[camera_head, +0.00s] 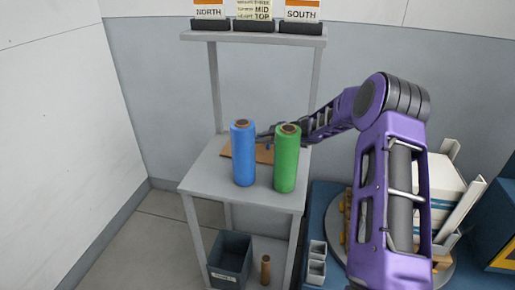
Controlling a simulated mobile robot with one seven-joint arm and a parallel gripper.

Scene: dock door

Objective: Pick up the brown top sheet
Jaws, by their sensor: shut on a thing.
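The brown top sheet (264,155) lies flat at the back of the grey table, partly hidden behind a blue roll and a green roll. My arm comes in from the right, and my gripper (266,138) is at the sheet's far side, just above the table's back. The fingertips are small and partly hidden behind the green roll. My gripper is shut on the sheet. I cannot tell whether the sheet is lifted off the table.
The blue roll (243,153) and green roll (287,158) stand upright in front of the sheet on the grey table (215,180). A shelf (253,37) with signs is above. A dark bin (230,258) sits below. White boxes (420,190) stand at right.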

